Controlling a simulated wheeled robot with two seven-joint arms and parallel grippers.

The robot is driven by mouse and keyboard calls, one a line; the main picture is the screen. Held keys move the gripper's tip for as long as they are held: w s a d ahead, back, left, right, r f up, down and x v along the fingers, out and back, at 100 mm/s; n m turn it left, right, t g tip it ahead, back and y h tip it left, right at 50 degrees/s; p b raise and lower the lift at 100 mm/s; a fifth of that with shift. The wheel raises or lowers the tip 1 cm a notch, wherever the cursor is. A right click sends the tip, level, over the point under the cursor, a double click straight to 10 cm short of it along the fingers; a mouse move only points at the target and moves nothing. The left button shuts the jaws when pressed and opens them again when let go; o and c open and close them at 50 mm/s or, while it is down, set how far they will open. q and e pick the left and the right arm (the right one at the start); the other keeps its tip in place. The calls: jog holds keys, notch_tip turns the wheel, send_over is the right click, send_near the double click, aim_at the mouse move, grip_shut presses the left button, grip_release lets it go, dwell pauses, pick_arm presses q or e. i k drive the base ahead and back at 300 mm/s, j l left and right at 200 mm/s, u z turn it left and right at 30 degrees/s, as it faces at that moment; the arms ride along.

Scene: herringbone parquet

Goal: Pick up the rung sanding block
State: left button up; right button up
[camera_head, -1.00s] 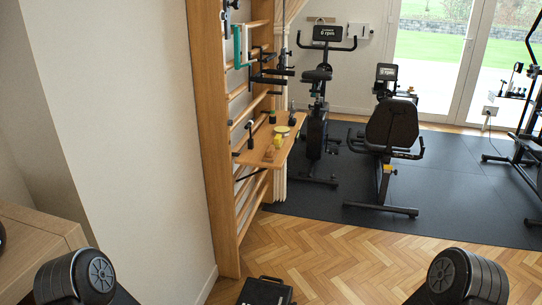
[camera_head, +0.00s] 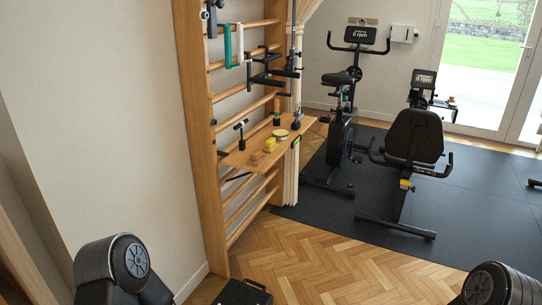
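A small wooden shelf (camera_head: 240,164) hangs on the wall bars. On it lie a tan block (camera_head: 255,158) near the front left and a yellow block (camera_head: 269,145) just behind it. Either could be the rung sanding block; they are too small to tell for sure. A round yellowish disc (camera_head: 281,134) lies behind them, and a dark-headed hammer-like tool (camera_head: 241,127) stands at the left. Neither gripper is in view; only black upper parts of my arms show at the bottom left and bottom right.
Wooden wall bars (camera_head: 196,150) stand along the left wall, with bands and bars hanging from them. An exercise bike (camera_head: 342,120) and a recumbent bike (camera_head: 412,150) stand on the dark mat (camera_head: 320,190). A black case (camera_head: 243,293) lies on the floor. The parquet before the shelf is clear.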

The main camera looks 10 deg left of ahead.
aim_at(256, 158)
jog(key=i+l+u, duration=0.1)
jog(key=i+l, duration=0.4)
jog(key=i+l+u, duration=0.15)
jog(key=i+l, duration=0.35)
jog(key=i+l+u, duration=0.1)
jog(key=i+l, duration=0.4)
jog(key=l, duration=0.25)
jog(key=i+l+u, duration=0.1)
jog(key=i, duration=0.5)
jog(key=i+l, duration=0.25)
jog(key=i, duration=0.4)
jog(key=j+u, duration=0.05)
